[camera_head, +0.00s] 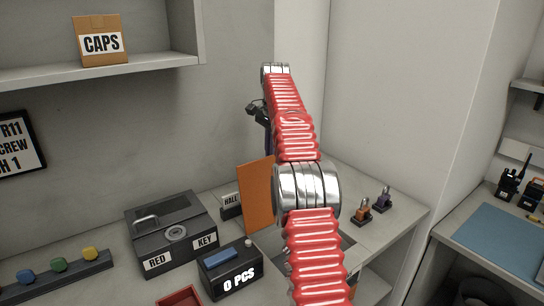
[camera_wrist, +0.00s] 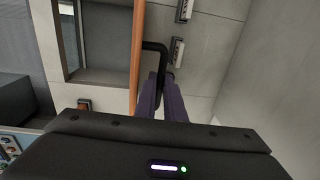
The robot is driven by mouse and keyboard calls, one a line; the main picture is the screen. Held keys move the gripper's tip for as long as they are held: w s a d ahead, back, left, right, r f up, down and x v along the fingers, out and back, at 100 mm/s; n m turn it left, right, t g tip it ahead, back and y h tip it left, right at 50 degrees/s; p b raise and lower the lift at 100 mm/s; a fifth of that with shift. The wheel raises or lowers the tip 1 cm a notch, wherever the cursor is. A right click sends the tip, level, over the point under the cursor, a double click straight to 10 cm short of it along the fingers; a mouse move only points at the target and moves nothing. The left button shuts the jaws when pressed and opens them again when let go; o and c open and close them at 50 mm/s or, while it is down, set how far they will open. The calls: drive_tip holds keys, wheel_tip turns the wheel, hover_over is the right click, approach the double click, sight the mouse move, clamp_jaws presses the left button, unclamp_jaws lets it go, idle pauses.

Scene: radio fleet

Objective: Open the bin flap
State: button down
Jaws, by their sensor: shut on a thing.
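The orange bin flap (camera_head: 256,195) stands raised, close to upright, on the counter in the head view. In the wrist view the flap (camera_wrist: 137,60) shows edge-on as a narrow orange strip. Its black bent handle (camera_wrist: 156,47) sticks out to the right, and the tips of my gripper (camera_wrist: 162,82) are shut on it. In the head view my red arm hides most of the gripper and the handle. A framed opening (camera_wrist: 67,45) lies left of the flap in the wrist view. In the head view my arm covers part of the opening.
Walls rise behind.

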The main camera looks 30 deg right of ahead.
drive_tip(key=shift+d+f, duration=0.2)
drive_tip(key=c, duration=2.1)
unclamp_jaws()
drive_tip(key=shift+o, duration=1.3)
drive_tip(key=shift+a+r, duration=0.1)
drive_tip(key=shift+r, duration=0.05)
drive_tip(key=shift+s+r, duration=0.1)
drive_tip(key=shift+s, duration=0.05)
